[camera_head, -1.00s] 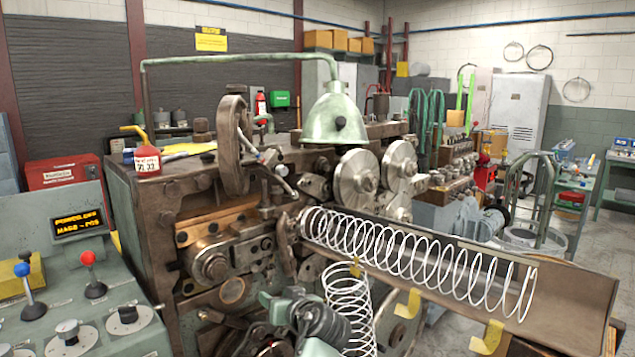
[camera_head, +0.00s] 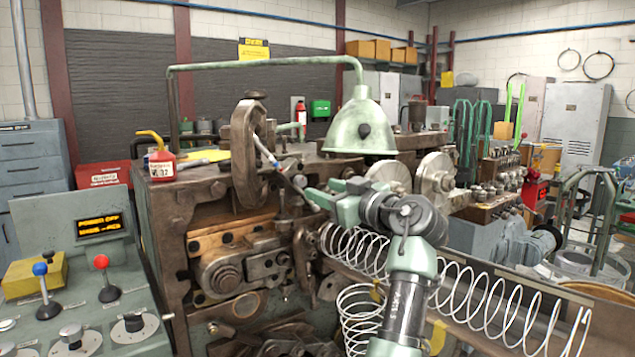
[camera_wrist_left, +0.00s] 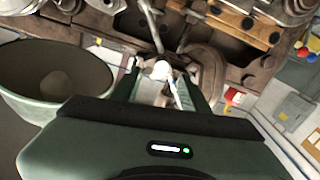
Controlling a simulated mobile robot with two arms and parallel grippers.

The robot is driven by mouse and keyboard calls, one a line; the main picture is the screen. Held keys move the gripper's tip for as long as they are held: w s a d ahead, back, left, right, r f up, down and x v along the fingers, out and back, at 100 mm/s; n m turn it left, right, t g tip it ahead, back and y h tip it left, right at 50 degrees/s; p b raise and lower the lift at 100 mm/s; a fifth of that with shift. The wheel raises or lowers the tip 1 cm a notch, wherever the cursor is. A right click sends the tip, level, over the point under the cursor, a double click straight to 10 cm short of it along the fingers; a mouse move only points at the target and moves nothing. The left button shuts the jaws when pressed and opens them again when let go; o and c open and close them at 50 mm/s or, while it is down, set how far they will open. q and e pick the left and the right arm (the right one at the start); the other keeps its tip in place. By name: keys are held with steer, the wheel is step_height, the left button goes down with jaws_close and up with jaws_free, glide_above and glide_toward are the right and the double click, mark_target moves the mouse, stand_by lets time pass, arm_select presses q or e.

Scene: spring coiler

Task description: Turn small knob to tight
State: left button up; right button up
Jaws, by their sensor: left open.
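My left gripper (camera_head: 318,195) is in front of the machine's top, below the green lamp shade, pointing left. In the left wrist view its two fingers (camera_wrist_left: 162,88) are apart. A pale rounded knob-like end (camera_wrist_left: 160,70) on a metal rod shows between or just beyond the fingertips; I cannot tell if they touch it. A thin blue-and-white handle (camera_head: 266,152) stands left of the gripper in the head view. The control panel has black knobs on round plates (camera_head: 133,322) (camera_head: 71,336), far from the gripper. No readable "tight" mark shows. My right gripper is not in view.
The green lamp shade (camera_head: 362,122) hangs close above my left arm and also fills the left of the wrist view (camera_wrist_left: 40,92). A white coil (camera_head: 480,300) lies in the trough behind my arm.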

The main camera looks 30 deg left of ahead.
mark_target(303, 181)
arm_select(q)
steer(key=x, duration=0.2)
steer(key=p+x, duration=0.1)
steer(key=x, duration=0.1)
steer(key=p+x, duration=0.1)
steer(key=x, duration=0.1)
steer(key=shift+s+a+r, duration=0.1)
steer(key=shift+a+r, duration=0.15)
steer(key=shift+a, duration=0.25)
steer(key=shift+w+a+f, duration=0.1)
steer(key=shift+w+a, duration=0.15)
steer(key=shift+a, duration=0.1)
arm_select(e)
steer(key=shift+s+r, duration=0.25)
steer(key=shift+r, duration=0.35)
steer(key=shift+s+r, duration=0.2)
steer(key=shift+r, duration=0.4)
arm_select(q)
steer(key=shift+c, duration=0.4)
jaws_close()
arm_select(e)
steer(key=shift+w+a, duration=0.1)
